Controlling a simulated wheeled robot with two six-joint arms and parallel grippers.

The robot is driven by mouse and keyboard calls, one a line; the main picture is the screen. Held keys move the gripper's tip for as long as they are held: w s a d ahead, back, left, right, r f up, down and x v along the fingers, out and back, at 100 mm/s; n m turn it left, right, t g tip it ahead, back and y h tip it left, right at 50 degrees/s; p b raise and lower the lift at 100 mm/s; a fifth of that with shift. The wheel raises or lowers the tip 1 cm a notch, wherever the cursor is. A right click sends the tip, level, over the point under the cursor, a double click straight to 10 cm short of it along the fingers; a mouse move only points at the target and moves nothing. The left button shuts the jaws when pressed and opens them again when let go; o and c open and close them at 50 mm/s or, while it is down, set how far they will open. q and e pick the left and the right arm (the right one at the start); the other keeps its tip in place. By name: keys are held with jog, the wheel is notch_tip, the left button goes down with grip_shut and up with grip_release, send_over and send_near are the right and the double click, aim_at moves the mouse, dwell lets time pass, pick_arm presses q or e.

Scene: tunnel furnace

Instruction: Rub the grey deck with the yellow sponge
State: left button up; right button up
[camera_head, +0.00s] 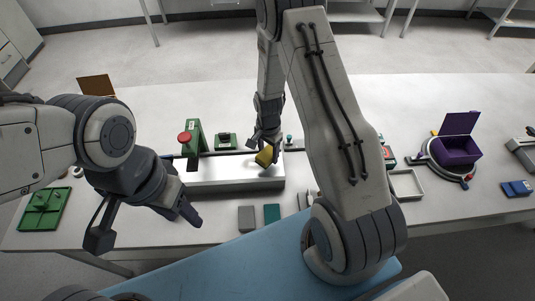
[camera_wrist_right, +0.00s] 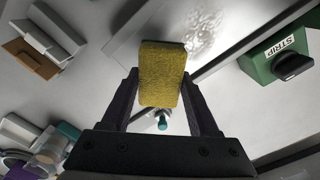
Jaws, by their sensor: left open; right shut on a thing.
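The yellow sponge (camera_head: 265,157) is held in my right gripper (camera_head: 264,146), which is shut on it. In the right wrist view the sponge (camera_wrist_right: 163,75) sticks out between the two fingers of the right gripper (camera_wrist_right: 160,98). The sponge is over the right part of the long pale grey deck (camera_head: 225,172). I cannot tell whether it touches the deck. In the right wrist view a glossy speckled patch shows on the deck (camera_wrist_right: 215,20) beside the sponge. My left gripper (camera_head: 146,226) is open and empty, in front of the deck at the left.
A green device with a red knob (camera_head: 185,137) stands at the deck's left end. A green box labelled STRIP (camera_wrist_right: 283,55) is behind the deck. Grey (camera_head: 246,217) and teal (camera_head: 271,214) blocks lie in front. A purple open box (camera_head: 458,150) stands right; a green tray (camera_head: 43,210) left.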

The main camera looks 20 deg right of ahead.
aim_at(268, 152)
jog(key=shift+r+p, duration=1.1)
jog(key=shift+r, duration=0.75)
jog(key=shift+f, duration=0.1)
